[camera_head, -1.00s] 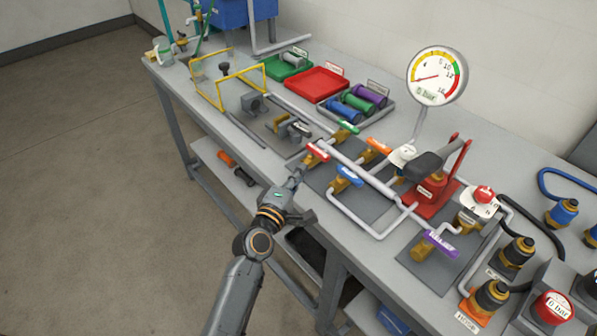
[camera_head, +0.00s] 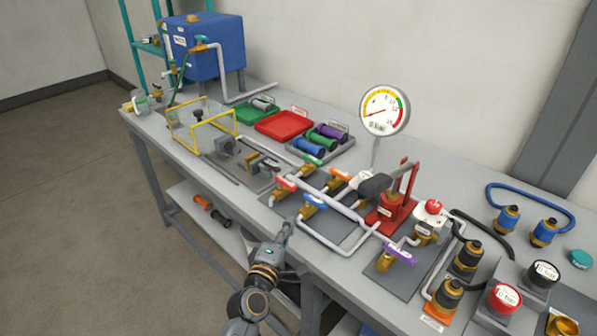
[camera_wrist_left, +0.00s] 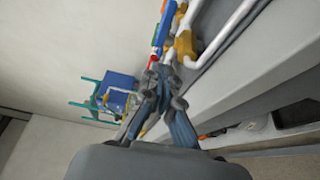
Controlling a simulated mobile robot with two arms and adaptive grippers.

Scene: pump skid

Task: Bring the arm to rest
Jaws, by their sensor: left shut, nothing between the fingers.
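My left gripper (camera_head: 285,232) is shut and empty in the head view, at the front edge of the workbench (camera_head: 335,268). It is close to the blue-handled valve (camera_head: 314,202) and the red-handled valve (camera_head: 286,184) but appears apart from both. In the left wrist view the gripper's fingers (camera_wrist_left: 158,80) are together, with the valves and pipes beyond them at the top. My right gripper does not show in either view.
A gauge (camera_head: 385,110) stands over the pipes near a red hand pump (camera_head: 392,208). Red and green trays (camera_head: 284,123) lie at the back. A blue tank (camera_head: 208,50) stands at the far end. The floor at left (camera_head: 75,200) is clear.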

